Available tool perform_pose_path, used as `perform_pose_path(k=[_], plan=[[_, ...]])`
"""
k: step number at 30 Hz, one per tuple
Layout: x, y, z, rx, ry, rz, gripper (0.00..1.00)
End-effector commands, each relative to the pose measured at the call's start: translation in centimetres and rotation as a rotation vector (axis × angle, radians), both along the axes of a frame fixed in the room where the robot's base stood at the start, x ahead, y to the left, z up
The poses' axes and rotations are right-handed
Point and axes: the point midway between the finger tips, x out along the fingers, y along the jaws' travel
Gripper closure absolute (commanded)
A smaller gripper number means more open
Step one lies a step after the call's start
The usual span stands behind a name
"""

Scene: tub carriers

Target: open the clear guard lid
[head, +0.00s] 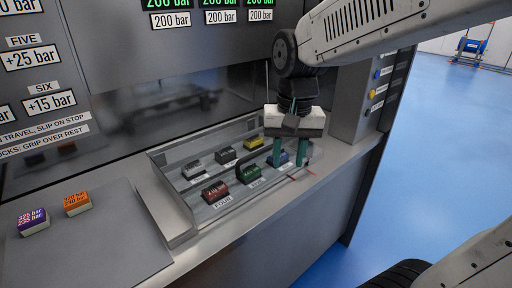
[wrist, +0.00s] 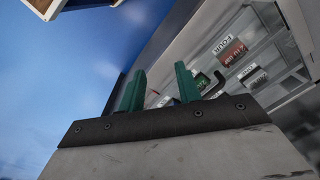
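The clear guard lid (head: 172,180) is hard to make out; it appears as a see-through cover with pale edges over the tray of blocks, and looks down. My gripper (head: 289,163) points down at the tray's right end, its two green fingers apart with a gap between them. In the wrist view my gripper (wrist: 160,70) also shows spread fingers with nothing clearly held between them. A dark hooked piece (wrist: 216,84) sits beside the right finger there; I cannot tell whether it is the lid's handle or touches the finger.
Under the cover are several labelled blocks, including a red one (head: 215,191), a green one (head: 248,173) and a yellow one (head: 254,143). A purple block (head: 33,221) and an orange block (head: 77,203) stand on the left counter. A button panel (head: 372,92) rises at the right. Blue floor lies beyond.

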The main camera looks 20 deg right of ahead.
Motion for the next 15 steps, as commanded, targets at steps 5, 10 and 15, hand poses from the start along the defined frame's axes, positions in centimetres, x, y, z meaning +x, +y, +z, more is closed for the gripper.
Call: perform_pose_path(k=[5,10,15], plan=[[8.6,0.2,-0.5,0.036,-0.044,-0.421,0.66],[12.4,0.4,1.0,0.091,-0.119,-0.725,0.66],[12.9,0.4,1.1,0.114,-0.132,-0.864,0.66]])
